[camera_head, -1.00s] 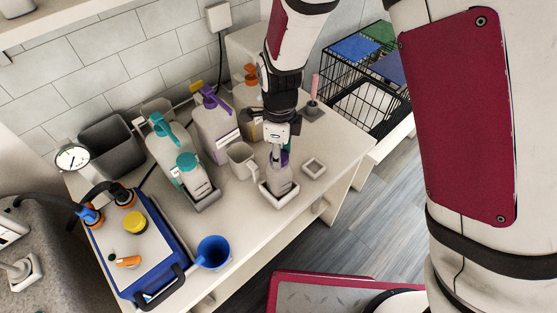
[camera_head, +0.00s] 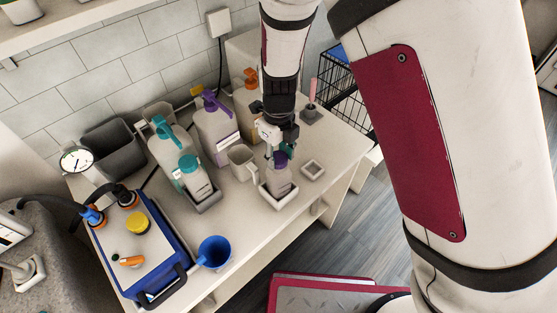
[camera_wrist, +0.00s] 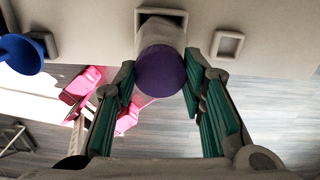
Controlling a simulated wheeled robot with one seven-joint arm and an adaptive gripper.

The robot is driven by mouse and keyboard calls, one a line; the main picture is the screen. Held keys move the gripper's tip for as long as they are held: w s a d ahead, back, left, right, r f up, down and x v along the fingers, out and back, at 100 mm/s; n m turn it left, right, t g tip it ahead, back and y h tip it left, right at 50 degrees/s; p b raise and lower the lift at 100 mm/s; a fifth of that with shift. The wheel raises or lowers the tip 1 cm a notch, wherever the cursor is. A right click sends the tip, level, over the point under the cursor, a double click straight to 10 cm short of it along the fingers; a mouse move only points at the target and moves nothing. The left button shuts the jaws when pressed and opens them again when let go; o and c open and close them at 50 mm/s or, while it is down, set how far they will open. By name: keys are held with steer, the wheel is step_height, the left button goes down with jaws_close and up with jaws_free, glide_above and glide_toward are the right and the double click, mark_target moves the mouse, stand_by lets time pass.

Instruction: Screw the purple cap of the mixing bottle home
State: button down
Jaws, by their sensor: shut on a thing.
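The mixing bottle (camera_head: 279,182) stands upright in a pale square holder (camera_head: 280,203) near the front of the bench. Its purple cap (camera_head: 281,159) is on its top; in the wrist view the cap (camera_wrist: 160,72) is a round purple disc seen from above. My gripper (camera_head: 279,153) is at the cap, with its wrist above and behind it. In the wrist view the two green-padded fingers (camera_wrist: 160,82) close on the cap from left and right. The thread under the cap is hidden, so I cannot tell how far it is turned.
A pale mug (camera_head: 241,162) stands close left of the bottle, and a small empty square holder (camera_head: 313,168) to its right. Teal-topped (camera_head: 190,178) and purple-topped (camera_head: 214,128) bottles stand further left. A blue cup (camera_head: 213,252) stands at the front edge.

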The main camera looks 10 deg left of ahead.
steer(key=shift+m, duration=0.3)
steer(key=m, duration=0.4)
steer(key=shift+m, duration=0.3)
steer(key=c, duration=0.9)
jaws_free()
steer(key=shift+c, duration=0.2)
steer(key=n, duration=0.9)
